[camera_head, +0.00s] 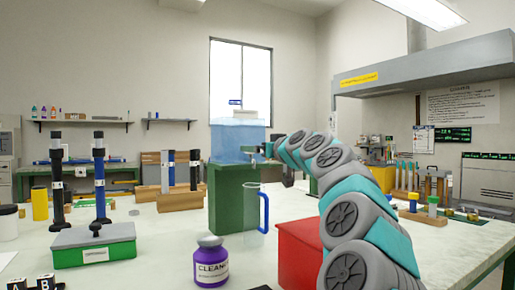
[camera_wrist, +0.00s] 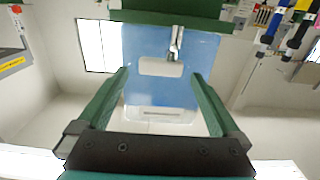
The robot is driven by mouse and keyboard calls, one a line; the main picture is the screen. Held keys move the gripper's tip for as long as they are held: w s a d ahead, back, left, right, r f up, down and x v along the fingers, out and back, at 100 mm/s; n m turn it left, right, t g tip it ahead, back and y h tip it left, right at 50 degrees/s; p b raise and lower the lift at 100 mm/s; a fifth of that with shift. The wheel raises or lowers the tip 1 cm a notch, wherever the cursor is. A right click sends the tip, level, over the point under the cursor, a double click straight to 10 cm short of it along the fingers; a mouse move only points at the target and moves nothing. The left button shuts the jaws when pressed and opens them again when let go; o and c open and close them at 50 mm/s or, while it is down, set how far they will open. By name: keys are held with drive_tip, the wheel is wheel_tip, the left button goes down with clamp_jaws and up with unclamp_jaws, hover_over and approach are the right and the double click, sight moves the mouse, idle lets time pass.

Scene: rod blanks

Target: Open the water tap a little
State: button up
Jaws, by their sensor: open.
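The water tank (camera_head: 232,138) is a blue, see-through box on a green stand (camera_head: 228,198). Its small grey tap (camera_head: 257,152) sits low on the tank's right side in the head view, partly hard to make out beside my arm. In the wrist view the tank (camera_wrist: 140,95) appears upside down, with the metal tap (camera_wrist: 176,42) near the top. My gripper (camera_wrist: 160,73) has its two green fingers spread wide and empty, facing the tank. The tap shows beyond the fingertips, not between them. A clear jug (camera_head: 252,212) with a blue handle stands below the tap.
A purple bottle (camera_head: 211,262) and a green box (camera_head: 94,246) stand on the near table. Dark and blue rods (camera_head: 100,178) stand upright at left. A red block (camera_head: 300,254) lies beside my arm. The tabletop between box and bottle is mostly clear.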

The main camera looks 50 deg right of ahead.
drive_tip(key=shift+w+d, duration=0.15)
drive_tip(key=shift+w, duration=0.5)
drive_tip(key=c, duration=1.3)
